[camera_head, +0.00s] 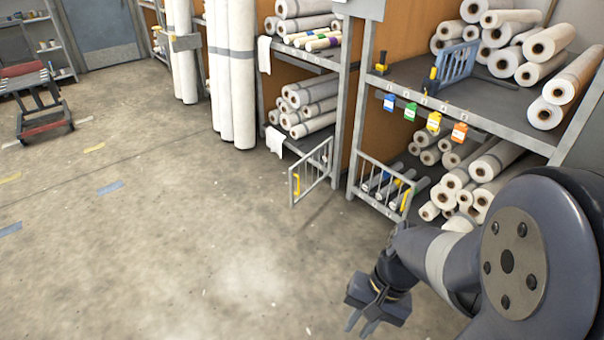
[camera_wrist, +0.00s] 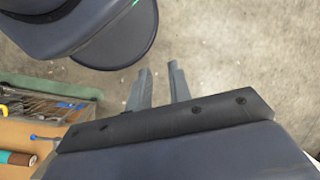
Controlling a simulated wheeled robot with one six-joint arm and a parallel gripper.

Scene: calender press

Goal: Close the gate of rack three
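A grey barred gate (camera_head: 312,172) with a yellow handle stands swung out from the lower bay of the middle rack. A second grey gate (camera_head: 380,188) with a yellow handle stands at the lower bay of the right rack, in front of rolls. A blue gate (camera_head: 456,64) with a yellow handle stands on the right rack's upper shelf. No rack number is readable, so I cannot tell which is rack three. My gripper (camera_head: 362,323) is low over the floor, in front of the right rack and apart from all gates. In the wrist view its two fingers (camera_wrist: 159,87) are apart and empty.
Blue, green, yellow and orange tags (camera_head: 433,121) hang from the right rack's shelf edge. White rolls (camera_head: 465,175) fill the shelves, and tall rolls (camera_head: 232,80) stand left of the middle rack. A red cart (camera_head: 40,100) is far left. The floor (camera_head: 170,230) between is clear.

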